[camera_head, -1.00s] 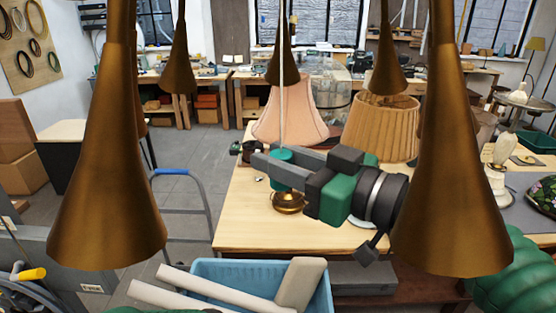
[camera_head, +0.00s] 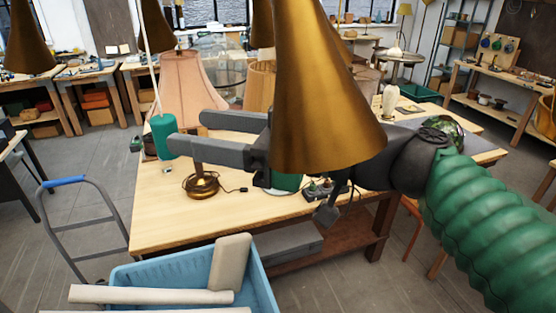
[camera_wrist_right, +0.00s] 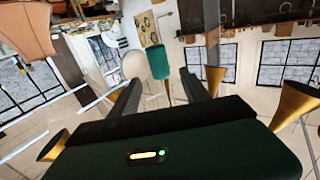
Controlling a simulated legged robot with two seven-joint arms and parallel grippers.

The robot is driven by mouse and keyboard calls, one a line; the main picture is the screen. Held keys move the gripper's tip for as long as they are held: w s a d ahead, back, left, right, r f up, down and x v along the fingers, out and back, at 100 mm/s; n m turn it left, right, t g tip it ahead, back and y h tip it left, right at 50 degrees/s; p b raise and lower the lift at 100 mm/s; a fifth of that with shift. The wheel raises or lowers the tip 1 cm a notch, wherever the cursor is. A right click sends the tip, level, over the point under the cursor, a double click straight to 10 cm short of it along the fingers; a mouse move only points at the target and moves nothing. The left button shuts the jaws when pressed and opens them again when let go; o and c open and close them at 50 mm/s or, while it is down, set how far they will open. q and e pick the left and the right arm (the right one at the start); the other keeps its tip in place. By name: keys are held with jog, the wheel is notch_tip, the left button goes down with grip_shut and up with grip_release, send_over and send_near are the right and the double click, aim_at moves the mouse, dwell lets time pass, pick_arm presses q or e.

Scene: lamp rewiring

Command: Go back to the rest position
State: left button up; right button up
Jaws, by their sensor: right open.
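My right gripper (camera_head: 187,132) reaches in from the right above the workbench (camera_head: 165,215). Its two grey fingers are wide apart with nothing between them. A teal cylinder (camera_head: 163,136) hangs upright on a pale cord just off the fingertips. In the right wrist view the cylinder (camera_wrist_right: 158,62) shows beyond the gap between the fingers, apparently clear of them. A brass lamp base (camera_head: 202,186) with a dark cord stands on the bench below the gripper. A hanging brass cone shade (camera_head: 325,95) hides part of my gripper body. My left gripper is not seen.
A pink lampshade (camera_head: 185,85) and a pleated tan shade (camera_head: 260,85) stand on the bench behind the gripper. A blue bin (camera_head: 262,285) with pale rolls is in front. A cart handle (camera_head: 62,183) is at left. Open floor lies right of the bench.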

jog(key=b+v, duration=0.3)
jog(key=v, duration=0.7)
jog(key=w+d+f+m+h+b, duration=0.1)
jog(key=w+d+f+m+h, duration=0.15)
jog(key=f, duration=0.75)
jog(key=w+d+f+m+h, duration=0.1)
jog(key=w+f+m+h, duration=0.25)
jog(key=f, duration=0.75)
jog(key=w+d+f+m+h+b, duration=0.1)
jog(key=w+f+m+h, duration=0.2)
jog(key=f, duration=0.7)
jog(key=s+d+f+m+g+h, duration=0.1)
jog(key=s+d+f, duration=0.3)
jog(key=f, duration=0.6)
jog(key=s+d+f+m+g+h+b, duration=0.1)
jog(key=s+d+f+h, duration=0.3)
jog(key=f, duration=0.6)
jog(key=s+d+f+m+g+h+b, duration=0.1)
jog(key=s+d+f+m+h, duration=0.2)
jog(key=f, duration=0.7)
jog(key=shift+s+d+g, duration=0.3)
jog(key=shift+s+d, duration=0.3)
jog(key=shift+s, duration=0.15)
jog(key=shift+r, duration=0.1)
